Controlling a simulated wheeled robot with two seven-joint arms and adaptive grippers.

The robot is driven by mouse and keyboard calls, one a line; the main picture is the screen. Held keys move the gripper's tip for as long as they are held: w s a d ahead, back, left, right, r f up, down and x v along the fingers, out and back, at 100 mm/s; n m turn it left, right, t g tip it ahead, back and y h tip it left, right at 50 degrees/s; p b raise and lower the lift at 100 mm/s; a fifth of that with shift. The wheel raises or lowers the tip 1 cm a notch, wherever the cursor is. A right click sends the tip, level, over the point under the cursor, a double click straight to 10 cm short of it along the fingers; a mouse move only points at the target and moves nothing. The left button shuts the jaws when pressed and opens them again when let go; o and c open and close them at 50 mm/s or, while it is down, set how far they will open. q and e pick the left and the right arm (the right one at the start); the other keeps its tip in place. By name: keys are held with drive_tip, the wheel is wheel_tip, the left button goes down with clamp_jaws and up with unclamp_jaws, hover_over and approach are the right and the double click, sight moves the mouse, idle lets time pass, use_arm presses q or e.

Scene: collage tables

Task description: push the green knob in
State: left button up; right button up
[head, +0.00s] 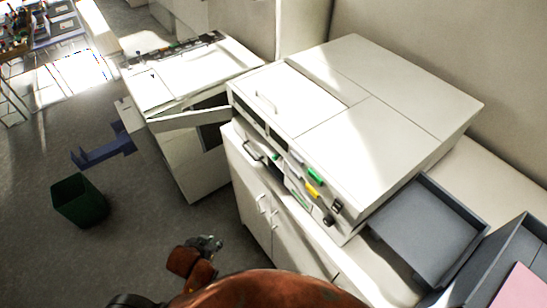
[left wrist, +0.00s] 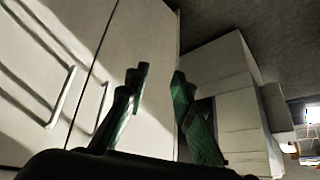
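A white box-shaped machine (head: 385,105) stands on a white cabinet, with a row of small coloured controls along its front edge. A green knob (head: 315,174) sits in this row, between a whitish piece and a yellow piece (head: 312,189). How far it sticks out is too small to tell. My left gripper (head: 211,243) is low in front of the cabinet, well apart from the knob. In the left wrist view its two dark green fingers (left wrist: 158,95) stand apart with nothing between them. The knob does not show there. My right gripper is not in view.
Cabinet doors with bar handles (head: 268,213) are close to my left gripper. A second white unit (head: 190,75) has a flap sticking out. A grey tray (head: 428,228) lies right of the machine. A green bin (head: 79,201) stands on the open floor.

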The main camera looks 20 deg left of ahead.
use_arm(q)
drive_tip(key=w+d+r+m+t+h, duration=0.1)
drive_tip(key=w+d+r+t, duration=0.15)
drive_tip(key=w, duration=0.25)
drive_tip(key=w+d+r+t+h, duration=0.1)
drive_tip(key=w+r+t, duration=0.15)
drive_tip(key=w, duration=0.25)
drive_tip(key=m+t+h, duration=0.6)
drive_tip(key=h, duration=0.6)
approach(273, 159)
drive_tip(key=x, duration=0.3)
drive_tip(key=p+x, duration=0.1)
drive_tip(key=x, duration=0.6)
drive_tip(key=shift+w+d, duration=0.1)
drive_tip(key=shift+w, duration=0.2)
drive_tip(key=shift+c, duration=0.4)
clamp_jaws()
